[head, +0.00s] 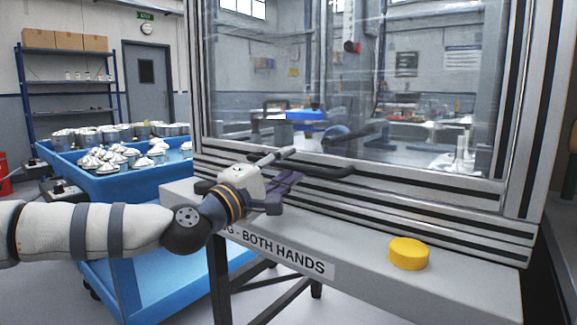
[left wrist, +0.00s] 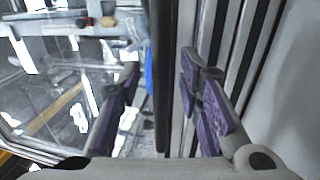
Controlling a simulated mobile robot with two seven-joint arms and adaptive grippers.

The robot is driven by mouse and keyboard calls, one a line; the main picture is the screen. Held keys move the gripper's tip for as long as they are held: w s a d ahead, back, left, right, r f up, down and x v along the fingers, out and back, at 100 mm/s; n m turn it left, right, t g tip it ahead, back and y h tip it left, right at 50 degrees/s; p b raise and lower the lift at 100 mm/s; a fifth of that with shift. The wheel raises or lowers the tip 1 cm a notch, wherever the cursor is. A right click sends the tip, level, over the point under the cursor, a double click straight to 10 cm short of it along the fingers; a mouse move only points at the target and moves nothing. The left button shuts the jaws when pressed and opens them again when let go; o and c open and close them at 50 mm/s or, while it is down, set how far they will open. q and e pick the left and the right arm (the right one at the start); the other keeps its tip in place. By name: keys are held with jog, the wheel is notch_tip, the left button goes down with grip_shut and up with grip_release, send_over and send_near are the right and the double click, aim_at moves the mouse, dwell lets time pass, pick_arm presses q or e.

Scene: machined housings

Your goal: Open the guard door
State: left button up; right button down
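The guard door (head: 420,85) is a clear panel in an aluminium frame, and it is down in front of the machine. A dark bar handle (head: 325,168) runs along its lower edge. My left gripper (head: 280,172) is at the left end of this handle, with purple pads on its fingers. In the left wrist view its fingers (left wrist: 160,112) are wide apart, with the dark handle (left wrist: 160,70) between them in the picture. I see no contact between pads and handle. My right gripper is not in view.
A grey ledge (head: 375,245) below the door carries a yellow button (head: 408,253) and a label reading "BOTH HANDS" (head: 285,255). A blue cart (head: 110,185) with metal parts stands at the left. Shelves (head: 68,85) with boxes stand behind it.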

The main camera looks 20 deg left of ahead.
pick_arm(q)
jog(key=shift+w+d+r, duration=0.1)
jog(key=shift+w+d, duration=0.1)
jog(key=shift+w, duration=0.4)
grip_shut()
